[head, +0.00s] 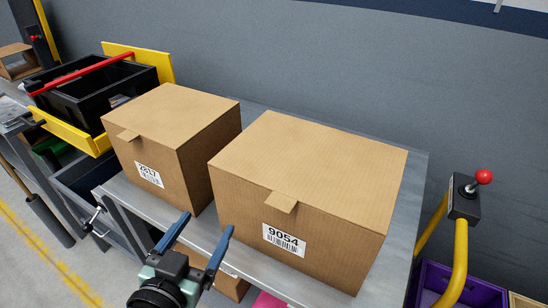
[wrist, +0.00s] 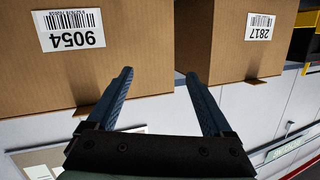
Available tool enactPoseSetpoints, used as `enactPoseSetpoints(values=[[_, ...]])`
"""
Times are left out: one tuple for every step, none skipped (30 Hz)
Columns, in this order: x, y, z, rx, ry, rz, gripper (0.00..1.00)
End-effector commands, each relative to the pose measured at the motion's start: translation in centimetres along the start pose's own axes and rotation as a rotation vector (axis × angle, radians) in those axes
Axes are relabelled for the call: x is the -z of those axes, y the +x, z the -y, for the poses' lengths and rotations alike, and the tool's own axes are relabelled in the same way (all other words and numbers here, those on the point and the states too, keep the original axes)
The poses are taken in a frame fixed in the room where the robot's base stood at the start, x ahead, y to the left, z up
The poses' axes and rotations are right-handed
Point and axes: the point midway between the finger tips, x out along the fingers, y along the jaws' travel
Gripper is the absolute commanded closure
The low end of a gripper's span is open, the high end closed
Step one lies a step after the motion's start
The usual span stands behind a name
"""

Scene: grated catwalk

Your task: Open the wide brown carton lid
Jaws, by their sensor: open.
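The wide brown carton (head: 310,165), labelled 9054, stands on a grey metal table with its lid lying closed. A small lid tab (head: 281,202) sticks out over its front, above the label. In the wrist view, which looks upside down, the wide carton (wrist: 130,40) is at the left and its tab (wrist: 90,109) is at the lower left, partly behind a finger. My gripper (head: 208,222) is open and empty, in front of the cartons and left of the tab in the head view. The wrist view shows its two fingers apart (wrist: 158,75), with nothing between them.
A narrower carton (head: 170,125) labelled 2817, also closed, stands close on the left. Beyond it are black bins (head: 95,90) with yellow panels and a red bar. A red-knobbed lever box (head: 465,196) on a yellow post stands right. A grey wall is behind.

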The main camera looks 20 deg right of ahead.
Motion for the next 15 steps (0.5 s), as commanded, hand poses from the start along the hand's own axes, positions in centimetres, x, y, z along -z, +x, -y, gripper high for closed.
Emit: enactPoseSetpoints(values=[[1.3, -1.0, -0.5, -0.039, -0.018, 0.008, 0.15], [1.3, -1.5, -0.9, -0.062, -0.025, 0.007, 0.15], [1.4, -2.1, -1.5, -0.094, -0.034, 0.002, 0.15], [1.5, -2.6, -2.0, -0.116, -0.041, -0.004, 0.15], [1.6, -3.1, -2.5, -0.138, -0.048, -0.011, 0.15], [1.9, -3.8, -3.0, -0.163, -0.055, -0.023, 0.15], [2.1, -4.4, -3.5, -0.183, -0.063, -0.034, 0.15], [2.4, -5.0, -3.9, -0.199, -0.068, -0.047, 0.15], [2.7, -5.8, -4.5, -0.219, -0.078, -0.065, 0.15], [3.0, -6.4, -4.9, -0.232, -0.083, -0.081, 0.15], [3.3, -7.0, -5.3, -0.244, -0.089, -0.095, 0.15], [3.7, -7.7, -5.7, -0.255, -0.094, -0.117, 0.15], [3.9, -8.2, -6.0, -0.263, -0.098, -0.131, 0.15], [4.1, -8.7, -6.2, -0.268, -0.100, -0.145, 0.15], [4.4, -9.2, -6.5, -0.273, -0.102, -0.162, 0.15]])
